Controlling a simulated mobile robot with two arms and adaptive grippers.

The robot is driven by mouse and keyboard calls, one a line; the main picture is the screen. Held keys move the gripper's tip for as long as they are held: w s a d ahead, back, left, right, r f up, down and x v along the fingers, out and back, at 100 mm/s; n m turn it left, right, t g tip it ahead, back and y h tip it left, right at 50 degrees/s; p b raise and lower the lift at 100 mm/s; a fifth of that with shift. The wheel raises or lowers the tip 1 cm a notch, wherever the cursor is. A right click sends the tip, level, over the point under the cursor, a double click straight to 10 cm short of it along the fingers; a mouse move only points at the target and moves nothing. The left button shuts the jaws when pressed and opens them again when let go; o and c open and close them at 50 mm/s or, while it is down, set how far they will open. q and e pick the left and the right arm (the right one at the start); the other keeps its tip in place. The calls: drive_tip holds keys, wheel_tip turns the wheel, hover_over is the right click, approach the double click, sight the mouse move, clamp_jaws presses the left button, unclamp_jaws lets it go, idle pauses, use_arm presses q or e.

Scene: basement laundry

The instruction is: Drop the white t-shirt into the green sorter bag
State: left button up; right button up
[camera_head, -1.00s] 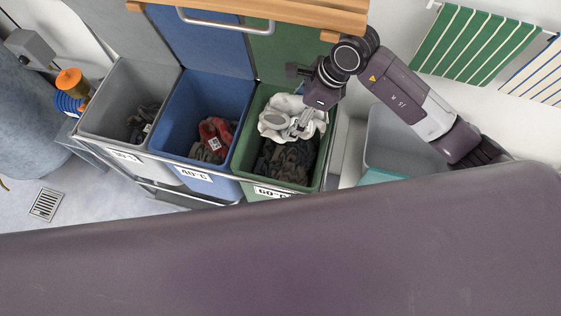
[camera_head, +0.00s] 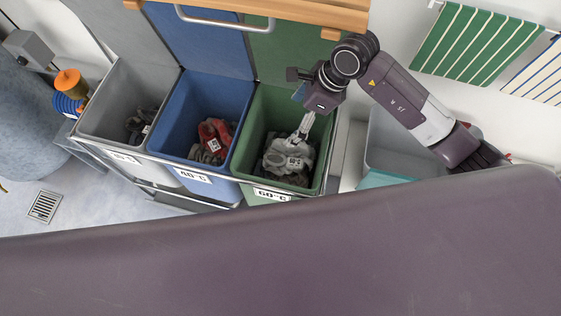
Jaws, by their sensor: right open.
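The white t-shirt (camera_head: 281,158) lies crumpled inside the green sorter bag (camera_head: 243,135), on top of dark laundry. The bag carries a 60°C label on its front. My right gripper (camera_head: 300,134) is open above the shirt, inside the mouth of the bag, with its fingers pointing down. The shirt lies below the fingertips; whether they still touch it is hard to tell. My left gripper is not in view.
Left of the green bag stand a blue bag (camera_head: 188,105) with red and grey laundry and a grey bag (camera_head: 104,110) with dark laundry. A grey tub (camera_head: 390,145) stands to the right. A wooden bar (camera_head: 290,12) runs above the bags.

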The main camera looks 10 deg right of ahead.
drive_tip(key=v, duration=1.1)
drive_tip(key=shift+r, duration=0.3)
drive_tip(key=shift+s+d, duration=0.15)
